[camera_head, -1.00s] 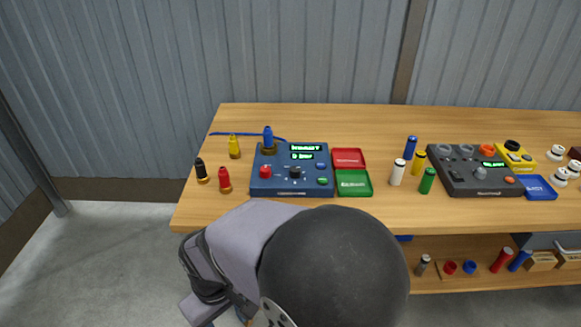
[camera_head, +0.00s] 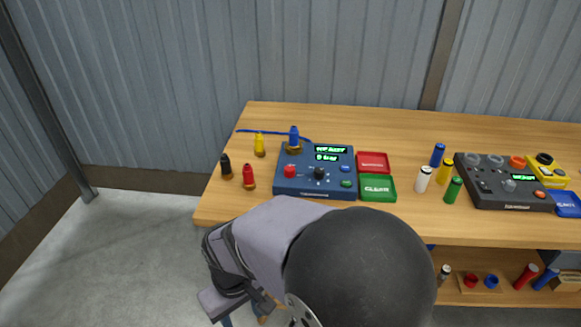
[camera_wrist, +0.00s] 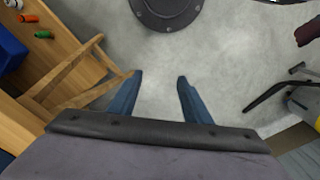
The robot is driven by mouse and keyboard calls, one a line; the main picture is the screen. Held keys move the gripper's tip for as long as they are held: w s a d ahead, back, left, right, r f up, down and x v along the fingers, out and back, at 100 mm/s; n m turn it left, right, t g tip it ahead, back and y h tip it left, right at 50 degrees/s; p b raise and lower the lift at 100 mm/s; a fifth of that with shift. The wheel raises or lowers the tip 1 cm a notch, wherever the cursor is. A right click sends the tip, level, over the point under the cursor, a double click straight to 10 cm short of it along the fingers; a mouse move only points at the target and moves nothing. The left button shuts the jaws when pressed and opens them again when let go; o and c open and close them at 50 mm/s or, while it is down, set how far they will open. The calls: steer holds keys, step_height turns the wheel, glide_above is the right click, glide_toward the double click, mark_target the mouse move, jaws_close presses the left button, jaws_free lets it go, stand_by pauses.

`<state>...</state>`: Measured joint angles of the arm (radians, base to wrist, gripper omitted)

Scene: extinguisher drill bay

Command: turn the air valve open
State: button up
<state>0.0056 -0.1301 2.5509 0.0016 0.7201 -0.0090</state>
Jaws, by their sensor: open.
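The blue control box (camera_head: 330,187) sits on the left part of the bench in the head view. It has a red knob (camera_head: 290,171), a black dial (camera_head: 319,174) and a lit green display (camera_head: 331,150). A blue fitting with a brass base (camera_head: 294,138) stands at its upper left corner, with a blue hose behind. I cannot tell which of these is the air valve. My gripper (camera_wrist: 160,76) is open and empty over the grey floor in the wrist view, away from the box. In the head view my arm is low, in front of the bench.
Black, red (camera_head: 249,177) and yellow (camera_head: 259,145) fittings stand left of the box. Red (camera_head: 373,161) and green (camera_head: 378,188) trays lie right of it. Several coloured cylinders and a dark control box (camera_head: 503,185) are farther right. A lower shelf holds small parts.

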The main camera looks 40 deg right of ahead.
steer(key=w+d+r+p, duration=0.4)
steer(key=w+r, duration=0.2)
steer(key=w, duration=0.3)
steer(key=n+t+y+p, duration=0.15)
steer(key=t+p, duration=0.25)
steer(key=p, duration=0.6)
glide_toward(290, 168)
steer(key=f, duration=0.1)
steer(key=shift+n, duration=0.35)
steer(key=shift+w+p+x, duration=0.2)
steer(key=shift+p+x, duration=0.95)
steer(key=shift+x, duration=2.6)
steer(key=shift+r, duration=0.1)
steer(key=shift+c, duration=0.2)
steer(key=c, duration=1)
